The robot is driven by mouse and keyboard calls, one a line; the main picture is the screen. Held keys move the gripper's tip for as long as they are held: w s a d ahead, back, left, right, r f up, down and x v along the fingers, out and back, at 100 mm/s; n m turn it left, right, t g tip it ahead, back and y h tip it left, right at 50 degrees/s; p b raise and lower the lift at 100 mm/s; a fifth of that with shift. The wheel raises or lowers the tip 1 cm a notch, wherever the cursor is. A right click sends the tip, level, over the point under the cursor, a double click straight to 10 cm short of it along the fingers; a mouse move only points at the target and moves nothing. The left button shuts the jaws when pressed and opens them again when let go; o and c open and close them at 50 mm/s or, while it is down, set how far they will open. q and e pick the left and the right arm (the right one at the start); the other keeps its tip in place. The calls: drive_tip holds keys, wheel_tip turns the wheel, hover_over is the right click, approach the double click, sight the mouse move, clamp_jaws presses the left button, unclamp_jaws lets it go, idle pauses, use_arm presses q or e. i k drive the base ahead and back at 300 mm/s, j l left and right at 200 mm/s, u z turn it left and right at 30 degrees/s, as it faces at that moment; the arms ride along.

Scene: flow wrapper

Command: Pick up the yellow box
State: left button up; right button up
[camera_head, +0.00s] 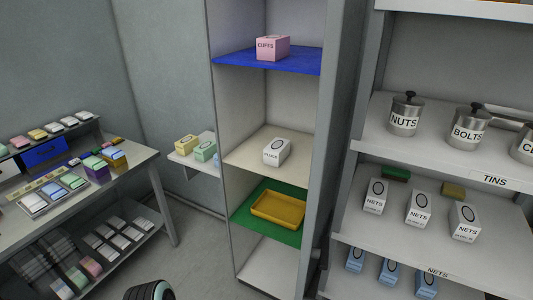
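A small yellow box (186,144) stands on a low pale shelf (182,160) left of the tall cabinet. A light green box (205,151) stands close to its right. A yellow open tray (278,209) lies on a green mat (240,222) in the lower part of the tall cabinet; it looks empty. Neither of my grippers is in view. A dark rounded part with a teal ring, likely one of my arm links, shows at the bottom edge.
The tall cabinet also holds a pink box (273,48) on a blue mat (300,65) and a white box (277,151). A crowded workbench (135,158) stands at left. Shelves with tins and white boxes (419,208) stand at right. Floor shows between bench and cabinet.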

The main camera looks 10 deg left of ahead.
sight(184, 145)
drive_tip(key=k+j, duration=0.1)
drive_tip(key=j, duration=1.05)
drive_tip(key=i+j, duration=0.15)
drive_tip(key=j, duration=0.15)
drive_tip(key=i+j+u, duration=0.15)
drive_tip(key=j, duration=0.15)
drive_tip(key=i+j, duration=0.1)
drive_tip(key=j, duration=0.2)
drive_tip(key=u, duration=0.05)
